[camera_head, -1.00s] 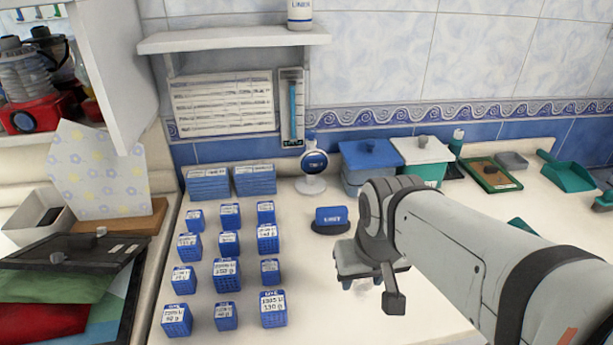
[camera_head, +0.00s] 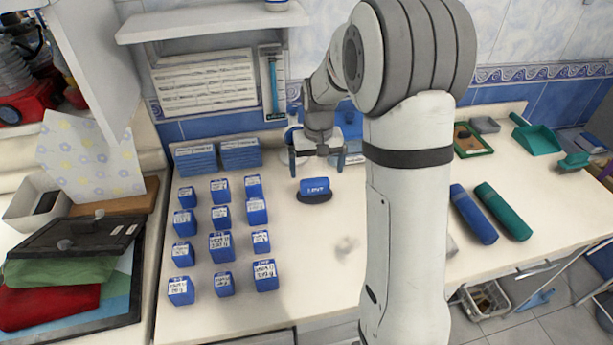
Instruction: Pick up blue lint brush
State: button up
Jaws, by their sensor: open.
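A small blue block with a white label that seems to read "LINT", likely the blue lint brush (camera_head: 315,187), lies on the white counter. It has a dark oval base. My gripper (camera_head: 317,163) is just beyond and above it in the picture, pointing down. Its two fingers are spread apart with nothing between them. The gap in height between the fingertips and the brush is hard to tell. The brush is in full view.
Several blue labelled boxes (camera_head: 221,247) stand in rows left of the brush. Stacked blue trays (camera_head: 196,160) stand at the back left. A blue roll (camera_head: 472,213) and a teal roll (camera_head: 503,210) lie to the right. A wall shelf (camera_head: 210,20) overhangs the back.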

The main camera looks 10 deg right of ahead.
aim_at(315, 180)
jog(key=w+f, duration=0.2)
jog(key=w, duration=0.1)
jog(key=shift+f+p, duration=0.1)
jog(key=shift+p, duration=0.3)
jog(key=shift+d+f+p, duration=0.15)
jog(key=shift+f+p, duration=1.1)
jog(key=shift+f, duration=2.75)
jog(key=shift+s, duration=0.1)
jog(key=shift+c, duration=0.4)
jog(key=c, duration=1)
jog(key=shift+r, duration=0.15)
notch_tip(315, 180, up, 10)
jog(key=shift+f+b, duration=0.1)
jog(key=shift+b, duration=1.1)
